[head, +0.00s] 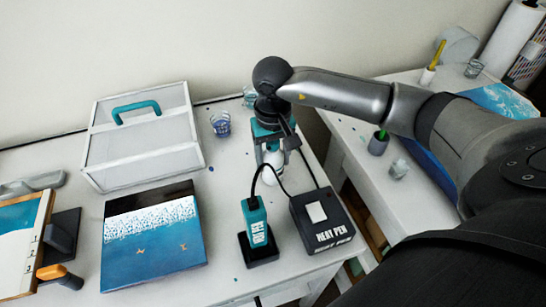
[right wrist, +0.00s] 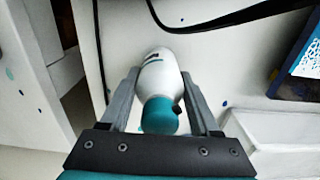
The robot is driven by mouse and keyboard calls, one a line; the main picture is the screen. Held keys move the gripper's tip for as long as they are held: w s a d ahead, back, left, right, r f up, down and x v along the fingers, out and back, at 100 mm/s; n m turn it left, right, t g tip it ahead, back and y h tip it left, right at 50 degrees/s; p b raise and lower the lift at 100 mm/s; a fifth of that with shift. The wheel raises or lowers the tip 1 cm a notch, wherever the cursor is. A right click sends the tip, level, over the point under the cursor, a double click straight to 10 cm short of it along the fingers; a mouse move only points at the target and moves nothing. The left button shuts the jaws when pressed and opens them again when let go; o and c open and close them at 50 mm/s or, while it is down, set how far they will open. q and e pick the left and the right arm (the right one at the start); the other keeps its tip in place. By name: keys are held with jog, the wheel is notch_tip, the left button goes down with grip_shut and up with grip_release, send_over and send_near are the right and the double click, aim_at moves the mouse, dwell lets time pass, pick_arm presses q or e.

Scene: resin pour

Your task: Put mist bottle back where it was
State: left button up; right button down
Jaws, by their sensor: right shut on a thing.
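The mist bottle (right wrist: 157,75) is white with a teal top and sits between the two fingers of my right gripper (right wrist: 160,85) in the right wrist view. My right gripper (head: 268,140) is shut on it. In the head view the white bottle (head: 273,165) shows below the jaws, behind the heat pen and left of its box, and looks roughly upright. I cannot tell whether its base touches the table. My left gripper is not in view.
The heat pen (head: 255,220) stands in a black holder beside its control box (head: 322,215), with cables looping near the bottle. A clear case (head: 140,140), a blue seascape panel (head: 152,250) and a blue glass (head: 220,124) are to the left. A gap separates the right-hand table (head: 415,185).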

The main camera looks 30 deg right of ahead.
jog(key=shift+c, duration=0.6)
grip_release()
notch_tip(320, 180, up, 12)
jog(key=shift+r+p, duration=0.15)
jog(key=shift+p, duration=0.15)
